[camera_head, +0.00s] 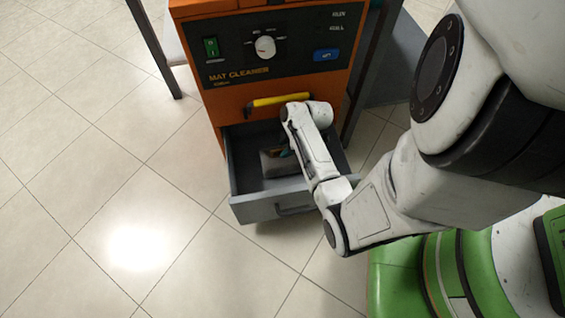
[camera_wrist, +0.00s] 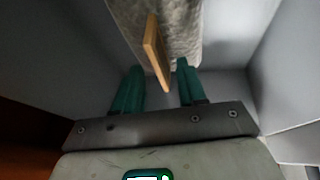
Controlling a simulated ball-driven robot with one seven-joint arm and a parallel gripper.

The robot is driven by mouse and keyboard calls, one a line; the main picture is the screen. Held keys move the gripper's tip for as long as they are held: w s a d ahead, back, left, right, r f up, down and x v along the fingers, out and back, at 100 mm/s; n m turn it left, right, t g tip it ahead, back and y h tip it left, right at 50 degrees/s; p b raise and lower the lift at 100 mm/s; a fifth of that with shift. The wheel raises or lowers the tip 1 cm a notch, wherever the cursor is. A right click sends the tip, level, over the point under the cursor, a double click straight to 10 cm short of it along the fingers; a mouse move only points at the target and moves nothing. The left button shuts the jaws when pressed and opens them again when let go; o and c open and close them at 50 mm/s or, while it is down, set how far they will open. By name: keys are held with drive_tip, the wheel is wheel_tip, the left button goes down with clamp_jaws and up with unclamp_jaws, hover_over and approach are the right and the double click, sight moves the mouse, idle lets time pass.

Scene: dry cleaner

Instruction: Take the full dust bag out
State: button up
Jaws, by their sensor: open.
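The grey dust bag (camera_head: 281,163) lies in the open grey drawer (camera_head: 259,211) at the bottom of the orange mat cleaner (camera_head: 229,103). In the wrist view the bag (camera_wrist: 185,22) is a grey, fuzzy mass with a tan, card-like tab (camera_wrist: 157,54) standing up from it. My gripper (camera_wrist: 162,82) is open, with its two teal fingers on either side of the tab's lower end. A gap shows between each finger and the tab. In the head view my arm reaches down into the drawer, and the gripper is mostly hidden behind it.
A yellow handle (camera_head: 277,100) sticks out above the drawer opening. The drawer walls rise on both sides of my gripper in the wrist view. A dark table leg (camera_head: 154,52) stands left of the machine. The tiled floor (camera_head: 120,190) to the left is clear.

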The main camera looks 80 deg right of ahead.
clamp_jaws()
idle(0.3)
idle(0.4)
